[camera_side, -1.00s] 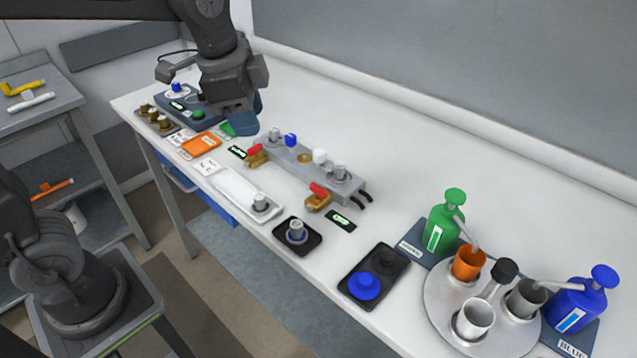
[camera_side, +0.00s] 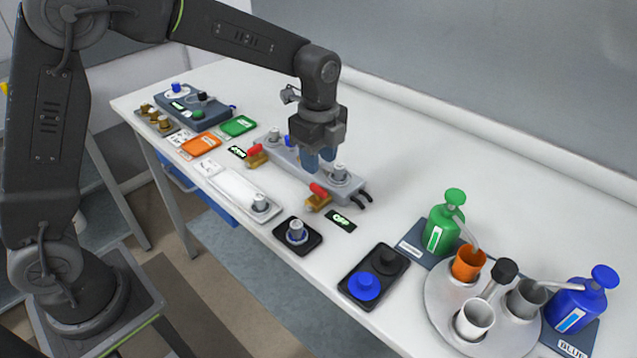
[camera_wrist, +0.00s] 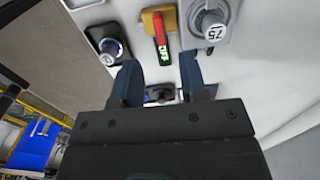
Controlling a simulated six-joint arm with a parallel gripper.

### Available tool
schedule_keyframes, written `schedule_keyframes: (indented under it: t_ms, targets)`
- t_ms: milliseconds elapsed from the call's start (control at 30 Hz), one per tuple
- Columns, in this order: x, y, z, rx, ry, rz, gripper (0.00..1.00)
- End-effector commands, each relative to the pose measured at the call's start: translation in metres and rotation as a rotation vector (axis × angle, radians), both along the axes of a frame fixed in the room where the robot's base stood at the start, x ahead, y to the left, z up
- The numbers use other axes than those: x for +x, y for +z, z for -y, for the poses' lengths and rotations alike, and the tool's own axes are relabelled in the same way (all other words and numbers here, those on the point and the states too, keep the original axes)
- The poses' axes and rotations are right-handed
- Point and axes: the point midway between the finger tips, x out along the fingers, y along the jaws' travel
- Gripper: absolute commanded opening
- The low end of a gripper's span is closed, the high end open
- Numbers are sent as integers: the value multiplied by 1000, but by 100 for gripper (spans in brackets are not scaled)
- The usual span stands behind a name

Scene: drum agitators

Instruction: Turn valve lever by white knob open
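My gripper (camera_side: 320,160) is over the grey manifold block (camera_side: 345,184), its fingers pointing down. In the wrist view, its two fingers (camera_wrist: 160,72) are apart with no object clasped. The white knob is hidden behind my gripper in the side view. The red-handled brass valve lever (camera_side: 319,191) is at the block's near right side, beside where the white knob stood. A red lever on a brass body also shows in the wrist view (camera_wrist: 159,28), beyond the fingertips. A second red lever (camera_side: 255,149) is at the block's left end, near the blue knob (camera_side: 288,140).
A black label with green text (camera_side: 341,220) lies beside the near lever. Grey dials (camera_side: 339,172) stand on the block. A black dial base (camera_side: 297,237) and a white tray (camera_side: 244,193) are in front. Bottles and cups are at right. The table behind the block is clear.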

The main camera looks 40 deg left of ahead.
Motion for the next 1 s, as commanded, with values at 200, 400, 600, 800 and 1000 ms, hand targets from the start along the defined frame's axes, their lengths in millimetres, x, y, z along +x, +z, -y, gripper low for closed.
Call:
schedule_keyframes:
  t_ms: [200, 400, 600, 800, 1000]
  targets:
    - [-1, -43, 0, 1, 1, -4, 39]
    - [0, -65, 0, 0, 1, -1, 39]
    - [0, -71, 0, 0, 2, 1, 39]
    - [0, -71, 0, 0, 2, 1, 38]
    - [0, -70, 0, 0, 2, 2, 19]
